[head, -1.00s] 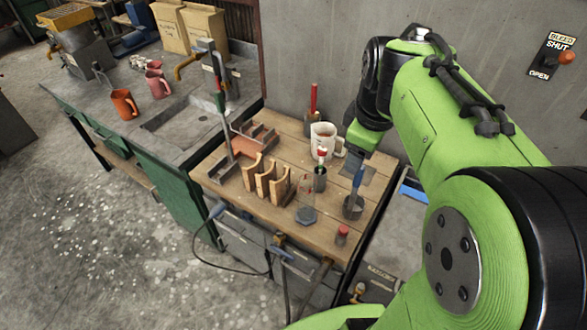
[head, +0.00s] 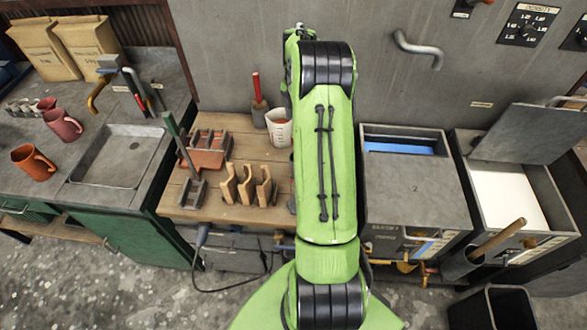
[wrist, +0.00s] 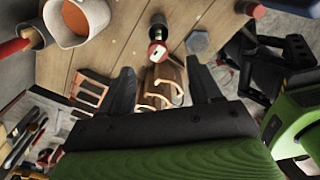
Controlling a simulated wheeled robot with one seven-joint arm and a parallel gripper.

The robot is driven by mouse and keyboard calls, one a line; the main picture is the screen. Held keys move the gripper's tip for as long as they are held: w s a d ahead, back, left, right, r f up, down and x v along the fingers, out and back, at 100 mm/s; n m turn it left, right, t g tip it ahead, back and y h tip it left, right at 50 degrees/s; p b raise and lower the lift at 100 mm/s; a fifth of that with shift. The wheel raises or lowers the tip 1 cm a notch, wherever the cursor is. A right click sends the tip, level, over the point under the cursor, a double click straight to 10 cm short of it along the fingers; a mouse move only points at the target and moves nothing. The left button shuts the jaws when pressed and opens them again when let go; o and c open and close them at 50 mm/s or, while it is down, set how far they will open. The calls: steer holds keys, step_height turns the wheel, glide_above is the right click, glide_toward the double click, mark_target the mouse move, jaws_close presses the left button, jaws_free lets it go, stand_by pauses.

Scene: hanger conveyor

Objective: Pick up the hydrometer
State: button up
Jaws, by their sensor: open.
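In the wrist view, a slim upright item with a red-and-white top (wrist: 157,50) stands in a dark holder on the wooden table; it looks like the hydrometer, though I cannot be certain. My gripper (wrist: 163,82) is open and empty. Its two dark fingers point towards the table, to either side of the line to this item and apart from it. In the head view my arm covers the gripper and this item.
Wooden notched stands (head: 247,186) are on the wooden table (head: 225,212), close to my fingers in the wrist view. A white pitcher (head: 278,127) and a red-handled tool (head: 257,92) stand at the back. A hexagonal base (wrist: 198,42) lies beside the item. Lidded tanks (head: 415,195) are at right.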

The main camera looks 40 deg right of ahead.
steer(key=f, duration=0.3)
steer(key=f+p, duration=0.1)
steer(key=f, duration=0.6)
steer(key=shift+w+a+f, duration=0.1)
steer(key=shift+w+a, duration=0.1)
steer(key=shift+w, duration=0.05)
steer(key=shift+w+f, duration=0.1)
steer(key=shift+f, duration=0.1)
steer(key=c, duration=0.8)
